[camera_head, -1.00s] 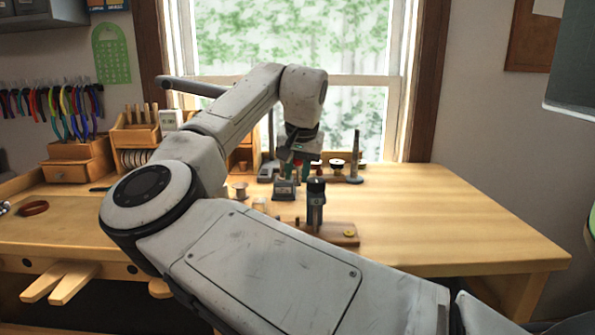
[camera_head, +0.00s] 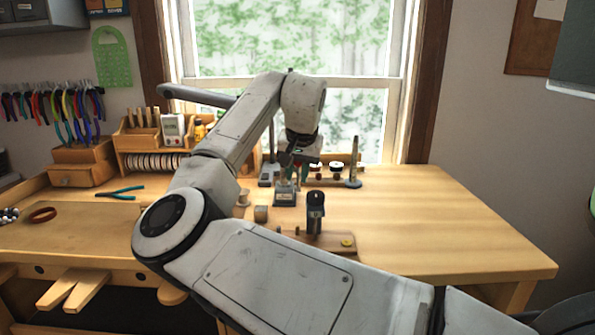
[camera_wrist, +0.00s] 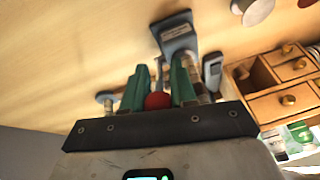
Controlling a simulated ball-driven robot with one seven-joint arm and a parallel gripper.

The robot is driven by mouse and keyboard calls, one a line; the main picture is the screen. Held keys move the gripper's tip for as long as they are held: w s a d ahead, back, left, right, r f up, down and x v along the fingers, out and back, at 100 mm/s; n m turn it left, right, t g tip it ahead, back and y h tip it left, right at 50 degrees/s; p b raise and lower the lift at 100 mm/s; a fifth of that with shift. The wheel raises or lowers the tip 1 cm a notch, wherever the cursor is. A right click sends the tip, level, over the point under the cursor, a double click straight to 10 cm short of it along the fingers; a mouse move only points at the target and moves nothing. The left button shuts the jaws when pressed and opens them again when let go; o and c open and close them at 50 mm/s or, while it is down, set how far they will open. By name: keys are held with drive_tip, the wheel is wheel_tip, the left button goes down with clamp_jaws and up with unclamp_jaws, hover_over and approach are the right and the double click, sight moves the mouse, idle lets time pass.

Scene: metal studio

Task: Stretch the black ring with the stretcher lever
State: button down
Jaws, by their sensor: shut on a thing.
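My gripper (camera_wrist: 157,95), with green fingers, is shut on a red ball knob (camera_wrist: 157,101), which looks like the end of the stretcher lever. The fingers stand on either side of the knob in the wrist view. In the head view my gripper (camera_head: 292,172) is just above the stretcher's small blue-grey base (camera_head: 285,196), near the window side of the bench. That labelled base (camera_wrist: 176,36) lies beyond the fingers in the wrist view. The rest of the lever is mostly hidden by my fingers. I cannot make out the black ring.
A black upright tool (camera_head: 315,212) on a wooden board stands in front. A tapered grey mandrel (camera_head: 354,162) stands to the right. A small wooden block (camera_head: 261,214) and green-handled pliers (camera_head: 121,192) lie left. The bench's right side (camera_head: 440,220) is clear.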

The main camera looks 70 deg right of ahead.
drive_tip(key=c, duration=1)
unclamp_jaws()
drive_tip(key=shift+r, duration=0.1)
drive_tip(key=v, duration=1)
drive_tip(key=shift+r+p, duration=0.3)
drive_tip(key=shift+p, duration=0.15)
drive_tip(key=shift+o, duration=0.2)
drive_tip(key=shift+a, duration=0.1)
